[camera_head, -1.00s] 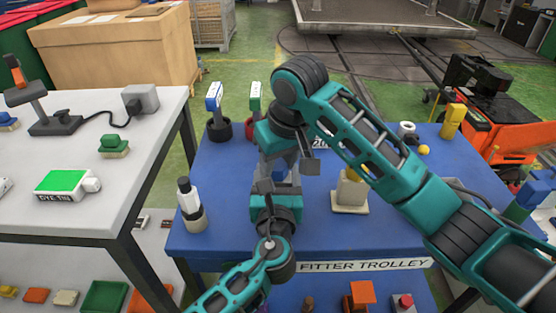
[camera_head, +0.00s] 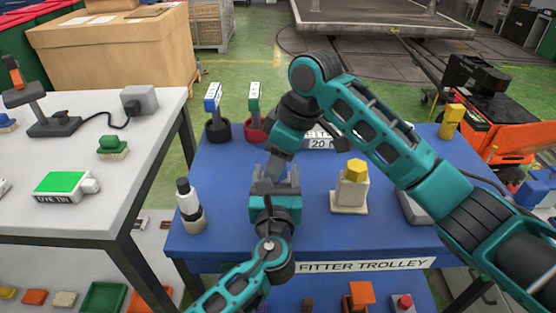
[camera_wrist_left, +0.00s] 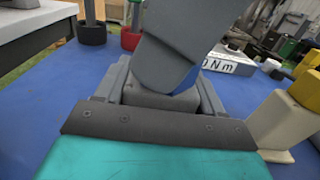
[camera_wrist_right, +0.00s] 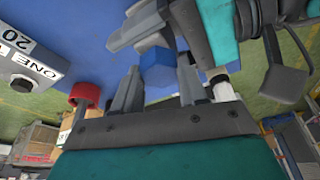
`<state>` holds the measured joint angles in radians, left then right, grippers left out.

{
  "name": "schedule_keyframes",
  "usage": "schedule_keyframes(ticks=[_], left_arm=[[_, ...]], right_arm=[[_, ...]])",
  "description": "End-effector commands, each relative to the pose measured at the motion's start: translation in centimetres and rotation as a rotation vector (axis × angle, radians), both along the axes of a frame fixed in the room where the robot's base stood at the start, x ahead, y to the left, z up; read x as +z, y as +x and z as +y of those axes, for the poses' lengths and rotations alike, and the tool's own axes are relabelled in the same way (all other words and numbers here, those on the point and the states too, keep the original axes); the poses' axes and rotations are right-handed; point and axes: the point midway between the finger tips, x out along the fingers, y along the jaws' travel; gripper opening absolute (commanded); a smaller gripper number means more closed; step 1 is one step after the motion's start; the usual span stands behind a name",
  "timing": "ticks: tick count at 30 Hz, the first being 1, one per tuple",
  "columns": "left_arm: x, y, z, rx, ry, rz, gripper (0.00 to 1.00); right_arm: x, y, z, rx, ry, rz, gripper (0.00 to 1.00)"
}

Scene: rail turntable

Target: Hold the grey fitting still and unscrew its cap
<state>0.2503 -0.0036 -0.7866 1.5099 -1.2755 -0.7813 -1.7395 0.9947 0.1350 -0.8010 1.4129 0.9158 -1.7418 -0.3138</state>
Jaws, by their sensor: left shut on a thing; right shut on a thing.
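The grey fitting (camera_wrist_left: 160,101) stands on the blue trolley top between the fingers of my left gripper (camera_head: 275,182), which is shut on it. Its blue hexagonal cap (camera_wrist_right: 157,68) shows in the right wrist view between the fingers of my right gripper (camera_wrist_right: 156,82), which is shut on the cap. In the left wrist view a finger of my right gripper covers most of the cap. In the head view the grippers hide the cap and most of the fitting. How far the cap is turned cannot be told.
A beige fitting with a yellow cap (camera_head: 350,190) stands to the right. A black-and-white bottle (camera_head: 189,206) stands at left. The trolley's front middle is clear.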

Motion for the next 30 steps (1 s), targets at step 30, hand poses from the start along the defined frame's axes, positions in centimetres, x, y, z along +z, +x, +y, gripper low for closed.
schedule_keyframes(ticks=[30], left_arm=[[0.03, -0.01, -0.08, -0.002, -0.001, -0.001, 0.13]], right_arm=[[-0.11, 0.14, -0.03, 0.456, -0.001, 0.002, 0.05]])
